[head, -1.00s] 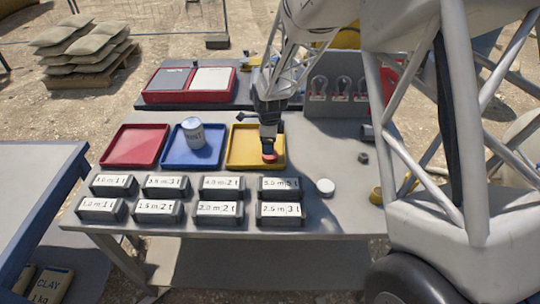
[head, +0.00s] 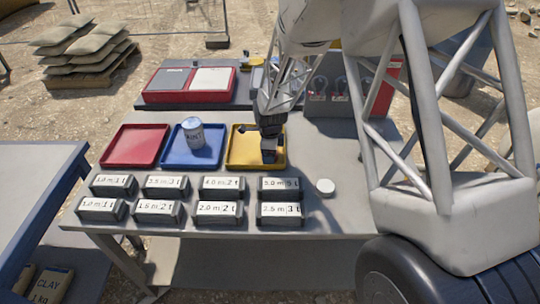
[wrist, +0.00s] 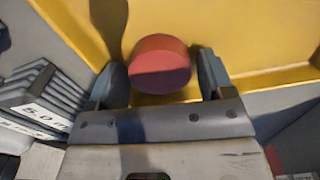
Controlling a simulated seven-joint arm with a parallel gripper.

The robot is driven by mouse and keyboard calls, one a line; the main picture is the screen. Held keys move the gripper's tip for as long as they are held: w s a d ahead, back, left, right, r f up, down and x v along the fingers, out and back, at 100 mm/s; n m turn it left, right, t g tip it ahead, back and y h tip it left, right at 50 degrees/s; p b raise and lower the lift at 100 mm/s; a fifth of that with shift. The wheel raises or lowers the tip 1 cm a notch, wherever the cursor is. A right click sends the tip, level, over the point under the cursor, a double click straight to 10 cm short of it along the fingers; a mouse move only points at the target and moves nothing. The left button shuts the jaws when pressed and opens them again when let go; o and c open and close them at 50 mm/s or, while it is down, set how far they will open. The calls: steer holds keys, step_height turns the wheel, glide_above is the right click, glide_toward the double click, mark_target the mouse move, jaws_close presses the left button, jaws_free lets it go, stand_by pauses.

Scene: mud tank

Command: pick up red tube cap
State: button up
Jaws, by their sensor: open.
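The red tube cap (wrist: 160,63) is a short red cylinder in the yellow tray (wrist: 235,40). In the wrist view it lies between the two fingers of my gripper (wrist: 162,80), with a gap showing on each side. My gripper is open. In the head view my gripper (head: 268,154) is over the right part of the yellow tray (head: 238,162), and the cap is hidden behind it.
Several labelled grey blocks (head: 220,210) line the front.

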steer(key=shift+f, duration=0.1)
stand_by(0.5)
steer(key=c, duration=0.7)
steer(key=shift+r, duration=5.05)
